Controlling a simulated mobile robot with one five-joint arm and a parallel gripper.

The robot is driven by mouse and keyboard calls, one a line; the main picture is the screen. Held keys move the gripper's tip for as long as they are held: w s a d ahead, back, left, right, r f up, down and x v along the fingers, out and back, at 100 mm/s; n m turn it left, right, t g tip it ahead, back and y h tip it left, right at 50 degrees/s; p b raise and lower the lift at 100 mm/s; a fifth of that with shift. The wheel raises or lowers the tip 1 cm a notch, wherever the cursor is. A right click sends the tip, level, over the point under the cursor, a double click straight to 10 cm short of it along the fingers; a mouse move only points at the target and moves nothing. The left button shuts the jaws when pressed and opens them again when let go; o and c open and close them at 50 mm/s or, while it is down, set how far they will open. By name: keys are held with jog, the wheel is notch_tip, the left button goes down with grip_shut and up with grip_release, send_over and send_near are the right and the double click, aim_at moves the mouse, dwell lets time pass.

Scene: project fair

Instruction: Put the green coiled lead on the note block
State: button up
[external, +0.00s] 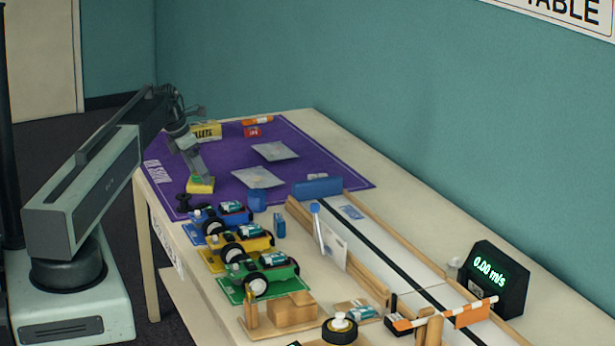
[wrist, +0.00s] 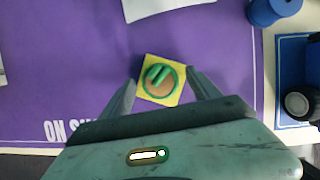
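The yellow note block (wrist: 151,61) lies on the purple mat, seen from above in the wrist view. The green coiled lead (wrist: 159,70) lies over the top of the block, within its outline; a brown patch shows inside the coil. In the external view the block (external: 201,187) is near the mat's left edge, with a little green on top. My gripper (wrist: 161,80) is open, its two fingers apart on either side of the block and lead, with gaps visible. In the external view my gripper (external: 204,174) is just above the block. I cannot tell the exact height.
Blue, yellow and green model cars (external: 265,268) stand in front of the mat (external: 320,165). Flat papers (external: 258,178), a yellow box (external: 207,131) and a red item (external: 252,132) lie farther back.

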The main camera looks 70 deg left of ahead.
jog(key=shift+s+r+p, duration=0.1)
jog(key=shift+r+p, duration=0.45)
jog(key=p+v, duration=1)
jog(key=v, duration=0.1)
jog(key=shift+r, duration=0.1)
jog(key=w+d+m+g+h, duration=0.1)
jog(key=w+d+m, duration=0.4)
jog(key=d, duration=0.5)
jog(key=w+d+f+m, duration=0.1)
jog(key=w+d+m, duration=0.4)
jog(key=d, duration=0.5)
jog(key=w+d+m+g+h, duration=0.1)
jog(key=w+d+m, duration=0.4)
jog(key=d, duration=0.5)
jog(key=s+d+m+g+y, duration=0.1)
jog(key=s+d+m+g, duration=0.1)
jog(key=d+m, duration=2)
jog(key=d, duration=1.4)
jog(key=shift+s+d+f+g, duration=0.15)
jog(key=shift+s+f+g, duration=0.15)
jog(key=shift+s+f, duration=0.1)
